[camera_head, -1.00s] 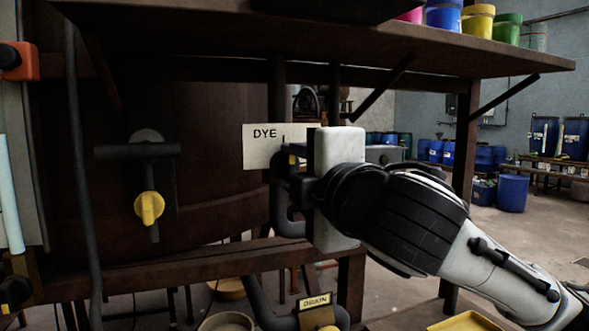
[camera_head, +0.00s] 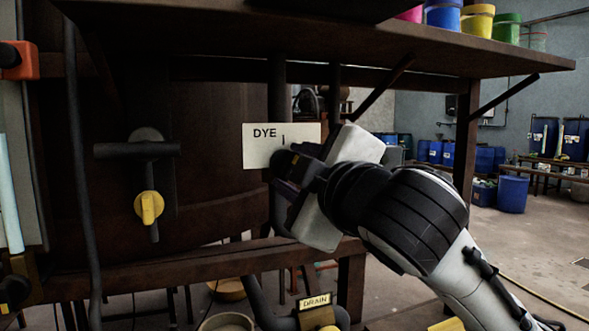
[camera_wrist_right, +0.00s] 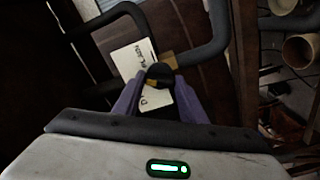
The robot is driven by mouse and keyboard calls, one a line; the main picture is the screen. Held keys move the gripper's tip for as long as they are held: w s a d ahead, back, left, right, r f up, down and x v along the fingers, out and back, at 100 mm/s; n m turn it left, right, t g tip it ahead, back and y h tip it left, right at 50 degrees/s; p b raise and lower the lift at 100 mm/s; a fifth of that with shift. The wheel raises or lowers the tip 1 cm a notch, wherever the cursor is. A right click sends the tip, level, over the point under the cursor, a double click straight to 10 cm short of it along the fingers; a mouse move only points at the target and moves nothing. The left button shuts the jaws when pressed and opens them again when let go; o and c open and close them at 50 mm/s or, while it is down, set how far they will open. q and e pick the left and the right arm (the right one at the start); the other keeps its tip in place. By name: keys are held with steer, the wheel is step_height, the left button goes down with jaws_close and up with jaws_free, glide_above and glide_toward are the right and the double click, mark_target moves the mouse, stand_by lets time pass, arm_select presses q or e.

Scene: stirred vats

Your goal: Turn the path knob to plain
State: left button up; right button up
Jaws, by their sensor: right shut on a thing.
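A white label plate (camera_head: 262,146) reading "DYE" with a short line mark is in the middle of the head view. My right gripper (camera_head: 288,166) is at the plate's lower right, its body tilted with the top leaning right. In the right wrist view, the right gripper (camera_wrist_right: 160,88) has its two fingers closed around a dark knob (camera_wrist_right: 160,72) in front of the plate (camera_wrist_right: 136,60). More lettering shows on the plate there, partly hidden. My left gripper is not in view.
A yellow valve handle (camera_head: 149,207) on a grey pipe is to the left. A dark shelf (camera_head: 330,40) with coloured pots overhangs the gripper. A drain label (camera_head: 315,301) sits below. Blue drums (camera_head: 512,194) stand far off on open floor at right.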

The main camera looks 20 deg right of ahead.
steer(key=m+p, duration=0.1)
steer(key=m, duration=0.5)
steer(key=shift+a, duration=0.1)
arm_select(q)
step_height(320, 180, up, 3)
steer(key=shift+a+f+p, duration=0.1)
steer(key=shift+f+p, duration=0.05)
steer(key=shift+p, duration=0.8)
arm_select(e)
steer(key=m, duration=0.6)
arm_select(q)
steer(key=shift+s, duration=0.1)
arm_select(e)
steer(key=o, duration=1.1)
steer(key=shift+c, duration=0.2)
arm_select(q)
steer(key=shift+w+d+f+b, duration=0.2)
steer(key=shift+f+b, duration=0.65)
steer(key=shift+b, duration=0.3)
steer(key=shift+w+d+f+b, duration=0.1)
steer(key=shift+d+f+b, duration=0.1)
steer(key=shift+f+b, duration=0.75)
arm_select(e)
steer(key=s, duration=1)
steer(key=shift+s+d, duration=0.2)
steer(key=shift+d, duration=0.05)
